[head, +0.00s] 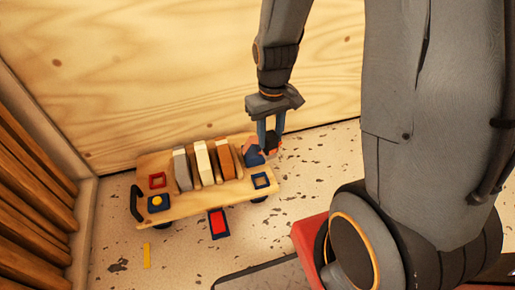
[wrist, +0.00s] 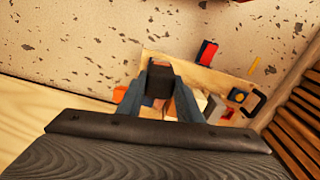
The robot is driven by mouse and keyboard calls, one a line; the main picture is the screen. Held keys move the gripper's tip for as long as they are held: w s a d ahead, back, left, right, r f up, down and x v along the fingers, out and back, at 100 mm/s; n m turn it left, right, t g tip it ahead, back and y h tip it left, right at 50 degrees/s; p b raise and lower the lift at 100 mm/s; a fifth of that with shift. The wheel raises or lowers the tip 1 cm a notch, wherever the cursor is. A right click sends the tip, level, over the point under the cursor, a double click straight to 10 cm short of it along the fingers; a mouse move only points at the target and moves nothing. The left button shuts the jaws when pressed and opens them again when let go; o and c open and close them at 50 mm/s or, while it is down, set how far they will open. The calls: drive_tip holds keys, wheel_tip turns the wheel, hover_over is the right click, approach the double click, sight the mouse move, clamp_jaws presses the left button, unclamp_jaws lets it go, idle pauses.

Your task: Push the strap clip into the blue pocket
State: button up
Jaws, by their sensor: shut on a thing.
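My gripper (head: 270,136) points down above the right end of a small wooden cart, at its back edge. It is shut on a small dark block, which I take for the strap clip (head: 271,141); the clip also shows between the fingers in the wrist view (wrist: 160,82). The blue pocket (head: 262,181) is a square blue frame on the cart's right front corner, with a pale middle. The clip is apart from it, up and behind it in the head view. In the wrist view the gripper and clip hide much of that end, and I cannot make out the pocket clearly.
The cart (head: 180,213) carries several upright slabs (head: 203,162), a red frame (head: 157,180) and a blue square with a yellow disc (head: 156,202). A blue piece (head: 253,156) stands close to my gripper. Wooden walls stand behind and left.

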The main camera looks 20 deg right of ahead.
drive_tip(key=w+f+n+b, duration=0.1)
drive_tip(key=w+f+n, duration=0.2)
drive_tip(key=f+n, duration=0.5)
drive_tip(key=w+f+n+b, duration=0.2)
drive_tip(key=w+f+n, duration=0.2)
drive_tip(key=f+n, duration=0.4)
drive_tip(key=shift+w+f+b, duration=0.2)
drive_tip(key=shift+f+b, duration=0.1)
drive_tip(key=shift+f, duration=3.15)
drive_tip(key=shift+f+p, duration=0.2)
drive_tip(key=shift+p, duration=0.1)
drive_tip(key=shift+f, duration=0.3)
drive_tip(key=shift+f, duration=1)
drive_tip(key=o, duration=1.1)
drive_tip(key=shift+o, duration=0.2)
drive_tip(key=shift+r, duration=0.1)
